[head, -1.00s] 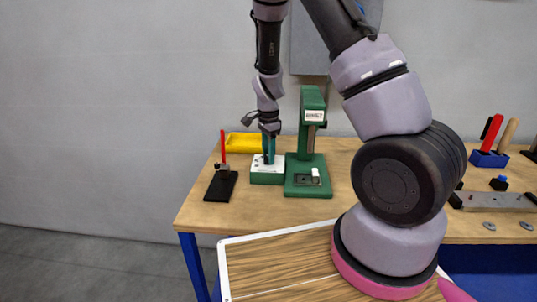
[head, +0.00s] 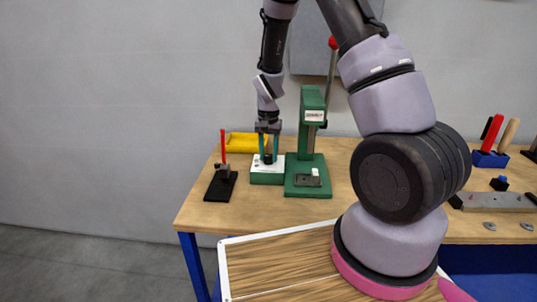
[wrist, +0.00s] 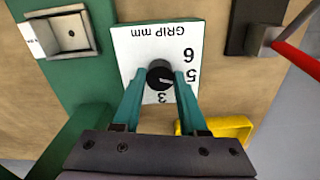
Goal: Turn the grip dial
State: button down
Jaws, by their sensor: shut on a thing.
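The grip dial is a small round black knob (wrist: 160,75) on a white plate (wrist: 125,50) marked "GRIP mm", with the numbers 6, 5 and 3 showing in the wrist view. In the head view the plate tops a green block (head: 266,178) on the table. My gripper (wrist: 160,85) points down at the dial, its two teal fingers on either side of the knob and shut on it. The gripper also shows in the head view (head: 268,158). The fingers and knob hide part of the plate's scale.
A green press (head: 312,135) stands just right of the dial block. A black stand with a red handle (head: 223,142) is at the left. A yellow tray (head: 242,143) lies behind. Tools in a blue holder (head: 488,158) are far right.

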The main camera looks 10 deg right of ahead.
aim_at(269, 156)
jog(key=shift+n, duration=0.6)
jog(key=shift+c, duration=2.2)
grip_release()
notch_tip(269, 156, up, 11)
